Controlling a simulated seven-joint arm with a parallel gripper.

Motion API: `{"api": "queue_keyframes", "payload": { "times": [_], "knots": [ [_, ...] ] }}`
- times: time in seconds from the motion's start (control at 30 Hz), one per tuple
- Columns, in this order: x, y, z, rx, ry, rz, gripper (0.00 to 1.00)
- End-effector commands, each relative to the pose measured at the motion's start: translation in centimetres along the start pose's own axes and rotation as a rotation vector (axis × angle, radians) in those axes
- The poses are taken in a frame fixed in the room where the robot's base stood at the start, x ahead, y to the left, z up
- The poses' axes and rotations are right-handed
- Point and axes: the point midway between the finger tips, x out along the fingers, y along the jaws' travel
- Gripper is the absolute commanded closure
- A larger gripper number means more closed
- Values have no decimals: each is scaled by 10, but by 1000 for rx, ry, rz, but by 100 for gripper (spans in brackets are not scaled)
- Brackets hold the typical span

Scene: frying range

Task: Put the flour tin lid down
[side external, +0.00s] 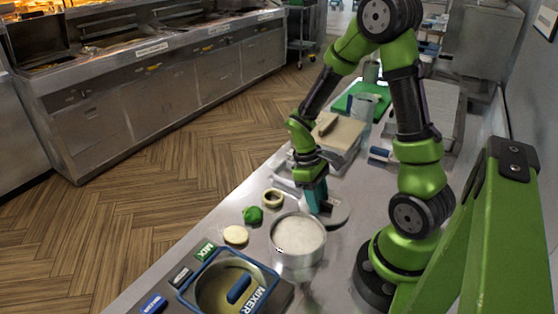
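The flour tin (298,253) stands uncovered on the steel counter, round and metal, with white flour showing inside. The flour tin lid (338,213) appears as a flat grey disc just behind and to the right of the tin. It is level, at or very close to the counter; I cannot tell whether it touches. My gripper (320,207) points down at the lid, with its teal fingers over the disc's left part. The fingers hide the lid's middle, so I cannot see whether they grip it.
A mixer bowl (222,288) with a blue handle sits at the front. A pale round disc (235,235), a green item (253,215) and a ring (272,197) lie left of the tin. A cutting board (340,135) and a clear container (366,106) stand behind.

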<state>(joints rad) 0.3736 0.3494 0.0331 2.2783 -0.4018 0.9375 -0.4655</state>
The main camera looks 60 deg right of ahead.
Motion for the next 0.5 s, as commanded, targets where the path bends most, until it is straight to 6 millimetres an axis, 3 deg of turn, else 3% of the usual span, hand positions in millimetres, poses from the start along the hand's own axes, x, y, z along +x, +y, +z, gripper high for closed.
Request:
{"api": "queue_keyframes", "payload": {
  "times": [0.27, 0.5],
  "knots": [
    [-7, 0, 0, 0, 3, 1, 58],
    [-52, 1, -1, 0, 7, 4, 58]
  ]
}}
